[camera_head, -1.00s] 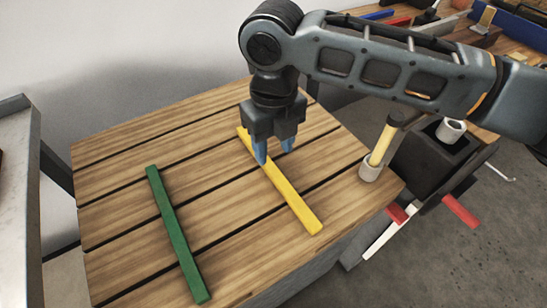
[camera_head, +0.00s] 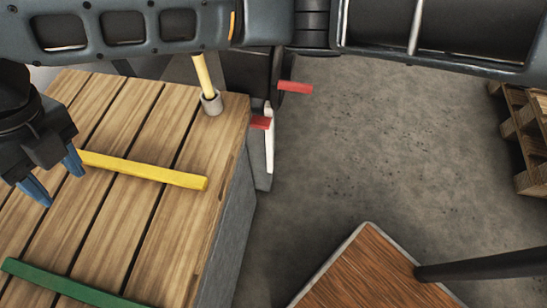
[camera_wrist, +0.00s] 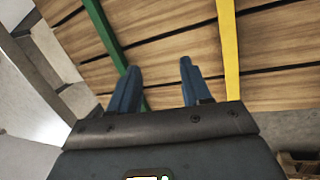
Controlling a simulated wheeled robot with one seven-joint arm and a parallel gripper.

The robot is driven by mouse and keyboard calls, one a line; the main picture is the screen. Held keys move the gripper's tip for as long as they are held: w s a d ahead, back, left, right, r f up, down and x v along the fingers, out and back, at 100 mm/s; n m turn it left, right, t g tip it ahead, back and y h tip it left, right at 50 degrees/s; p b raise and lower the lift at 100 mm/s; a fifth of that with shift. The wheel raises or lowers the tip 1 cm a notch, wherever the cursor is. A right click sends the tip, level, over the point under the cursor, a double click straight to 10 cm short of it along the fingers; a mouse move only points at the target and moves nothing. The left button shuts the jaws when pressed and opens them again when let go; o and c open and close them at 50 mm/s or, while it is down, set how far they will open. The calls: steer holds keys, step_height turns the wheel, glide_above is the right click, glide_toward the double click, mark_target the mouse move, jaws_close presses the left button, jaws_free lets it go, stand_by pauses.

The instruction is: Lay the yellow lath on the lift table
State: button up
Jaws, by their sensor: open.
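The yellow lath (camera_head: 150,170) lies flat across the slatted wooden table top (camera_head: 157,240). My gripper (camera_head: 55,178) is open and empty at the left edge of the head view, beside the lath's left end, which it partly hides. In the wrist view, the yellow lath (camera_wrist: 229,50) runs to the right of both blue fingers (camera_wrist: 158,75), not between them. A brown wood-topped platform (camera_head: 365,275) with a pale rim stands low at the bottom right and appears to be the lift table; its top in view is bare.
A green lath (camera_head: 65,283) lies on the slatted table. A grey cup (camera_head: 211,102) with a yellow handle stands at its corner, near red-ended items (camera_head: 262,123). A dark bar (camera_head: 480,265) reaches over the platform. Pallets (camera_head: 530,135) stand far right; the floor between is clear.

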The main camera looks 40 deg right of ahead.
steer(key=s+a+r+m+t+y, duration=0.35)
steer(key=s+a+m+y, duration=0.25)
steer(key=a+m+y, duration=0.6)
steer(key=s+d+f+m+t+h, duration=0.2)
steer(key=d+f+m+t+h, duration=0.1)
steer(key=d+m, duration=0.4)
steer(key=s+d+f+m+t+h, duration=0.3)
steer(key=d+m+t, duration=0.1)
steer(key=d+m, duration=0.3)
steer(key=s+d+f+m+t+h, duration=0.3)
steer(key=d+m+t, duration=0.1)
steer(key=d+m, duration=0.4)
steer(key=shift+d+f+m, duration=0.1)
steer(key=shift+f+m, duration=0.25)
steer(key=shift+m, duration=0.15)
steer(key=s+d+r+m+h, duration=0.2)
steer(key=s+d+m+h, duration=0.3)
steer(key=s+d, duration=1.5)
steer(key=shift+r+m+h, duration=0.4)
steer(key=shift+h, duration=0.3)
steer(key=shift+s+t, duration=0.1)
steer(key=shift+t, duration=0.15)
